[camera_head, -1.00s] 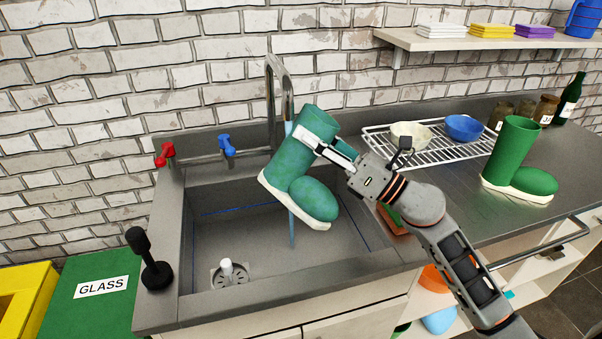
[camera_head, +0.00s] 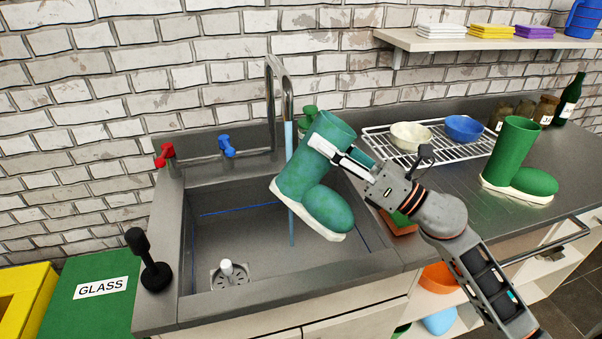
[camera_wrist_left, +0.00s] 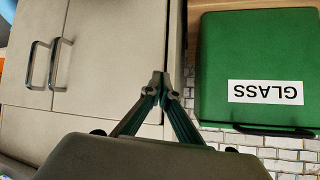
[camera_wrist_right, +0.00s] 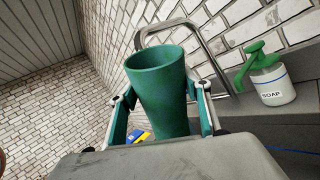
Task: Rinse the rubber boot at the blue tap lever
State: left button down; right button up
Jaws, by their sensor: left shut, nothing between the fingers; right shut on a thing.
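The green rubber boot (camera_head: 310,185) with a white sole hangs tilted over the sink (camera_head: 235,240), toe down to the right. Its surface has blotchy bluish patches. My right gripper (camera_head: 322,146) is shut on its shaft near the top; the right wrist view shows the shaft (camera_wrist_right: 160,92) between the fingers. The blue tap lever (camera_head: 227,145) is on the wall pipe left of the spout (camera_head: 272,85). A blue water stream (camera_head: 289,136) falls from the spout, partly hidden by the boot. My left gripper (camera_wrist_left: 160,80) is shut and empty before cabinet doors.
A red lever (camera_head: 165,155) is left of the blue one. A second green boot (camera_head: 513,150) stands on the right counter near a rack (camera_head: 380,137) with bowls. A soap bottle (camera_wrist_right: 272,82) is behind the boot. A black brush (camera_head: 150,262) stands at the sink's left front.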

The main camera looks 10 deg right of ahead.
aim_at(337, 141)
pick_arm(q)
jog(key=shift+f, duration=0.15)
pick_arm(e)
jog(key=s, duration=0.1)
jog(key=s+d, duration=0.1)
jog(key=s, duration=0.1)
jog(key=shift+s+d, duration=0.25)
jog(key=shift+s, duration=0.15)
jog(key=shift+r, duration=0.1)
dwell(1.0)
